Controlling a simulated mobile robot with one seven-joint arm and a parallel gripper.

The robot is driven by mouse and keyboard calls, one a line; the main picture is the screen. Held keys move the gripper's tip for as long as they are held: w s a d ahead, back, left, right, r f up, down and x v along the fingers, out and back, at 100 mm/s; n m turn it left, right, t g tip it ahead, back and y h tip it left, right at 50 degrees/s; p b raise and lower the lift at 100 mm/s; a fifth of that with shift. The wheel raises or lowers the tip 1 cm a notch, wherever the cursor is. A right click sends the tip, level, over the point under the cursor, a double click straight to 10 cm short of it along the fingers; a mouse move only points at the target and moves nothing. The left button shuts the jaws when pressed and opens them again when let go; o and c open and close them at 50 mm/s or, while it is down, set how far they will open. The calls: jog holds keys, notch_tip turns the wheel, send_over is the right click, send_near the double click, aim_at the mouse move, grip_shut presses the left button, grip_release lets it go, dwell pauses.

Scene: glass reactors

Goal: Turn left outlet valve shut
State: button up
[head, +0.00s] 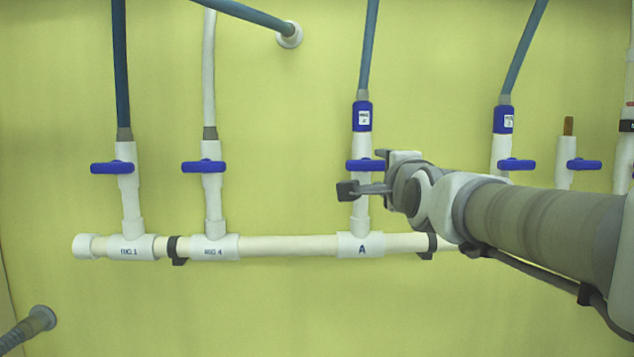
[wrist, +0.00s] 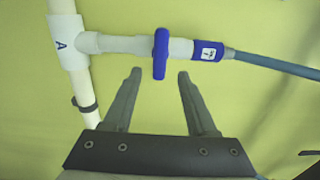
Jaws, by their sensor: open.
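A blue valve handle (head: 361,165) sits on the white vertical pipe above the tee marked A (head: 361,246). It lies crosswise to its pipe. In the wrist view the same handle (wrist: 161,53) stands just ahead of my fingertips, its near end midway between them. My gripper (head: 366,173) is open and empty around that end, and both fingers also show in the wrist view (wrist: 160,75). No contact with the handle is visible. My gripper partly covers the handle's right side in the head view. The frames do not show which valve is named the left outlet.
Two more blue handles, (head: 111,168) and (head: 204,167), sit crosswise on pipes to the left. Others, (head: 516,164) and (head: 584,164), are at the right. A white horizontal pipe (head: 290,246) with black clamps runs below. The yellow wall below it is mostly clear.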

jog(key=s, duration=0.9)
jog(key=shift+s+b, duration=0.3)
jog(key=shift+f, duration=0.1)
jog(key=s+f+n+g+p, duration=0.2)
jog(key=s+f+n+g, duration=0.4)
jog(key=s+f+n, duration=0.3)
jog(key=s+f+n+g+p, duration=0.2)
jog(key=s+f+n+g, duration=0.4)
jog(key=f, duration=1)
jog(key=s+n, duration=0.3)
jog(key=shift+a, duration=0.4)
